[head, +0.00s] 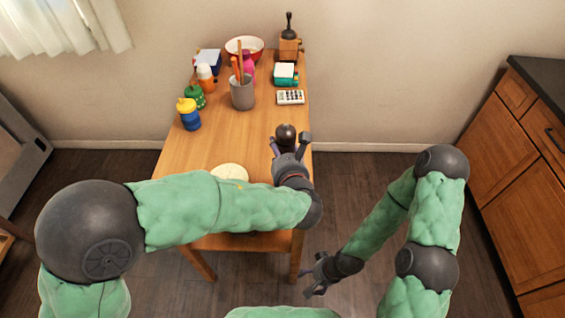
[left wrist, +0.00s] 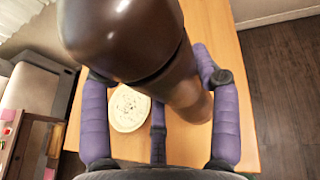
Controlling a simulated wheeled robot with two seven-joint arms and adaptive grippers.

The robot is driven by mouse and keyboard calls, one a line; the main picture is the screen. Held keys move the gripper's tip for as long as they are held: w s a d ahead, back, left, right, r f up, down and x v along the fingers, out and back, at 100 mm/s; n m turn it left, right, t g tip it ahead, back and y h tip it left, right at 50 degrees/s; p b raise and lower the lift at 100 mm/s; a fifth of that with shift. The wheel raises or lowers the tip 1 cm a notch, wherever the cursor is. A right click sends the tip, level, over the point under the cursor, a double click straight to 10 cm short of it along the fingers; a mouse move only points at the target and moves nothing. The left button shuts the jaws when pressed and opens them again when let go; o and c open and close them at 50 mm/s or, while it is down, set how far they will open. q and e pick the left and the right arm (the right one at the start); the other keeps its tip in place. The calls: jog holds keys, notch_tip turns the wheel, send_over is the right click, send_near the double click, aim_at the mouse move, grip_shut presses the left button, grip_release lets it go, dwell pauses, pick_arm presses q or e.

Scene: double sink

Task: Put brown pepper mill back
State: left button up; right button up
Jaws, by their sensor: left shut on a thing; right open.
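The brown pepper mill (head: 286,134) is dark and glossy. In the head view its rounded top shows between the fingers of my left gripper (head: 289,145), over the right side of the wooden table (head: 200,150). In the left wrist view the mill (left wrist: 130,45) fills the upper middle, and the purple fingers of my left gripper (left wrist: 158,110) are closed around it. Whether its base touches the table cannot be told. My right gripper (head: 318,275) is open and empty, low beside the table's right front.
A pale round item (head: 229,172) lies near the table's front; it also shows in the wrist view (left wrist: 129,108). At the back stand a grey utensil cup (head: 242,93), a red-rimmed bowl (head: 244,45), a coffee grinder (head: 289,45), a calculator-like item (head: 290,97) and several bottles. The table's middle is clear.

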pick_arm(q)
jog(key=w+f+b, duration=0.1)
jog(key=w+f, duration=0.1)
jog(key=f, duration=0.1)
jog(key=shift+w, duration=0.35)
jog(key=shift+w+f+b, duration=0.15)
jog(key=shift+f+b, duration=0.65)
jog(key=shift+f, duration=0.95)
jog(key=shift+f, duration=0.1)
jog(key=o, duration=1.7)
